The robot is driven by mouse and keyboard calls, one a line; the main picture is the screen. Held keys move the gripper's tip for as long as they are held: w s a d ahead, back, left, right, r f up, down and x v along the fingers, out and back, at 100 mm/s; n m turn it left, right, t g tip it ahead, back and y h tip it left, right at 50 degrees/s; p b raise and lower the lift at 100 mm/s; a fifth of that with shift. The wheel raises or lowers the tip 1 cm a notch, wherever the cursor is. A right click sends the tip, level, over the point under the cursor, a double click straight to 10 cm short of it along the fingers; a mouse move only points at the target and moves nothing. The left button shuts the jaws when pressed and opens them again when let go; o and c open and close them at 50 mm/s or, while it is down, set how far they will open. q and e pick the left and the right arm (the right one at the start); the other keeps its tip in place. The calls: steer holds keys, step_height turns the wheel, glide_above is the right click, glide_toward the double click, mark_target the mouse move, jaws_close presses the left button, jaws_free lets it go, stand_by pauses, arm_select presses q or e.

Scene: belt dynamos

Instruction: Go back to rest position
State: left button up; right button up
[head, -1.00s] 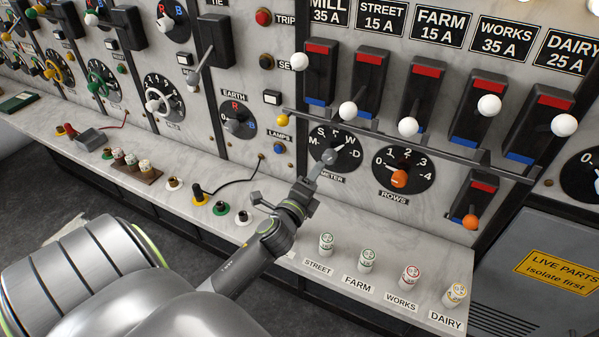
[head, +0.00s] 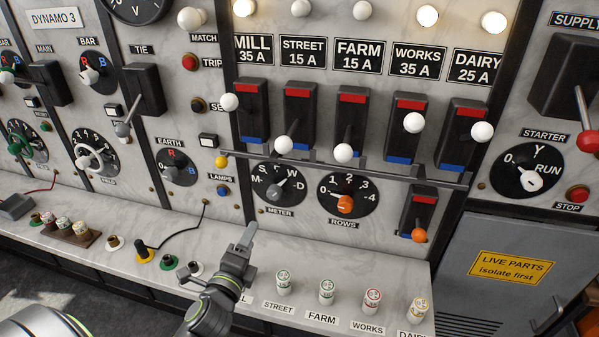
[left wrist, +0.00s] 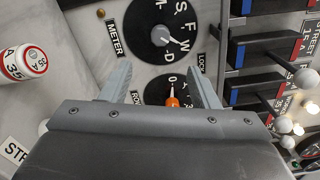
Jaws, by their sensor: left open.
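My left gripper (head: 247,236) is in the head view at lower middle, over the marble ledge, below the METER dial (head: 279,190) and apart from it. In the left wrist view the two fingers of my left gripper (left wrist: 160,80) stand apart with nothing between them. That view looks toward the METER dial (left wrist: 160,28) and the ROWS dial with its orange knob (left wrist: 173,102). The METER dial has a grey knob; its exact setting is hard to tell. My right gripper is in neither view.
Numbered fuse plugs, one marked by the WORKS label (head: 372,300), stand on the ledge right of my gripper. A rail (head: 340,168) and several white-knobbed switches jut from the panel above. A grey cabinet with a yellow sign (head: 512,266) stands at the right.

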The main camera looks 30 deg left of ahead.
arm_select(q)
steer(key=s+d+f+n+g+h, duration=0.1)
steer(key=s+f+n+g, duration=0.3)
steer(key=s+n, duration=0.25)
steer(key=s+d+f+n+g+h, duration=0.1)
steer(key=s+d+f+n+g, duration=0.1)
steer(key=s+f+n+g, duration=0.45)
steer(key=s+d+f+n+g, duration=0.1)
steer(key=s+n+g, duration=0.2)
steer(key=s+n, duration=0.45)
step_height(320, 180, down, 29)
steer(key=s+a+m+g+h+b, duration=0.1)
steer(key=s+m+g+b, duration=0.1)
steer(key=b, duration=0.1)
steer(key=s+f+b, duration=0.3)
steer(key=s+f, duration=1.1)
steer(key=f, duration=0.3)
steer(key=shift+s+d+f+g, duration=0.25)
steer(key=shift+d+f+g, duration=0.1)
steer(key=shift+d, duration=0.1)
